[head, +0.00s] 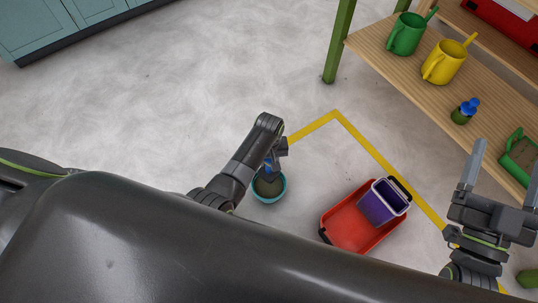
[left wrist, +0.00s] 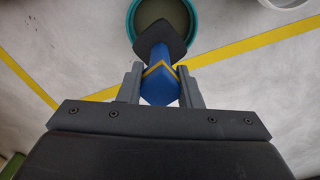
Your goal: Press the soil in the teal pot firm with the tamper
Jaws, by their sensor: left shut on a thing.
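The teal pot (head: 280,195) stands on the floor near the middle of the head view, with brown soil (head: 268,186) inside. My left gripper (head: 272,164) is over the pot. In the left wrist view my left gripper (left wrist: 160,88) is shut on the blue handle of the tamper (left wrist: 160,86). The tamper's dark, flat head (left wrist: 160,38) overlaps the near part of the pot's opening; I cannot tell whether it touches the soil. My right gripper (head: 500,180) is open and empty at the right of the head view, its fingers pointing up in the picture.
A red tray (head: 338,228) with a purple bin (head: 382,203) is on the floor right of the pot. A wooden shelf (head: 405,75) at the upper right holds a green watering can (head: 406,35), a yellow watering can (head: 443,64) and a small blue-topped plant (head: 464,111). Floor left of the pot is clear.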

